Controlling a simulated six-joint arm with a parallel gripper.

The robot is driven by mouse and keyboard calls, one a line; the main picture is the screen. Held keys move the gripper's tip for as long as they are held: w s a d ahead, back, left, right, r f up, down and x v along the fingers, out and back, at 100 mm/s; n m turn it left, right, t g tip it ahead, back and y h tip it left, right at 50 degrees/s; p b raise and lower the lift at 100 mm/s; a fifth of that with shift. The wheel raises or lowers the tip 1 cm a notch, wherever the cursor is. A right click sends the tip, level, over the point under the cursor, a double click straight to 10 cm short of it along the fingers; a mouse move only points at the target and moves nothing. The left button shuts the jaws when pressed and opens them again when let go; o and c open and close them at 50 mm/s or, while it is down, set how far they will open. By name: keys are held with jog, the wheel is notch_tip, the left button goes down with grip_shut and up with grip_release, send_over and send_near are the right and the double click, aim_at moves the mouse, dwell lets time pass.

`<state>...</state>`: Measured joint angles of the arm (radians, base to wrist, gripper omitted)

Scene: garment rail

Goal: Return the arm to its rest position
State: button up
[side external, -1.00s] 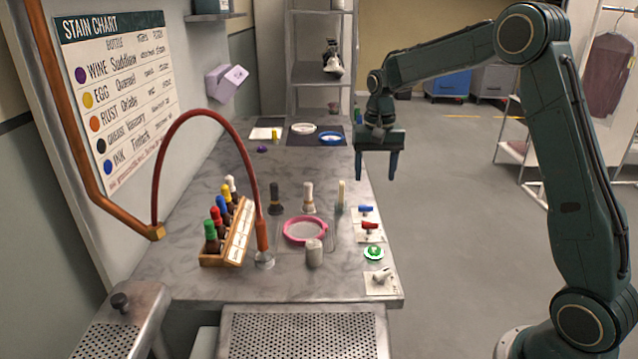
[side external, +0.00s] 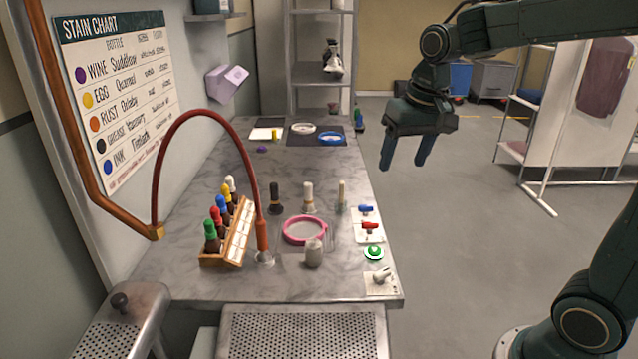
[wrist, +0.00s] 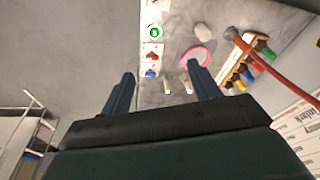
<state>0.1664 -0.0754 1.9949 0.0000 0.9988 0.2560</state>
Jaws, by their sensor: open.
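My gripper (side external: 402,165) is open and empty. In the side external view it hangs in the air to the right of the metal worktable (side external: 180,272), fingers pointing down, touching nothing. In the wrist view the two fingers of my gripper (wrist: 162,92) are spread apart, with the table's edge and its tools beyond them. My arm reaches in from the right edge of the side external view, and part of it is out of frame.
The table holds a rack of colored bottles (side external: 228,240), a pink hoop (side external: 305,230), brushes and a red hose (side external: 205,113). A white garment rail (side external: 540,200) stands at right. The floor (side external: 450,270) between is clear.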

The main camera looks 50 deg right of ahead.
jog(key=s+a+n+t, duration=0.1)
jog(key=s+a+n, duration=0.1)
jog(key=s, duration=0.6)
jog(key=s+a+n+t, duration=0.2)
jog(key=s+a, duration=0.1)
jog(key=s, duration=0.5)
jog(key=shift+s+a+f+n, duration=0.35)
jog(key=shift+a+f+n, duration=0.05)
jog(key=shift+f, duration=0.05)
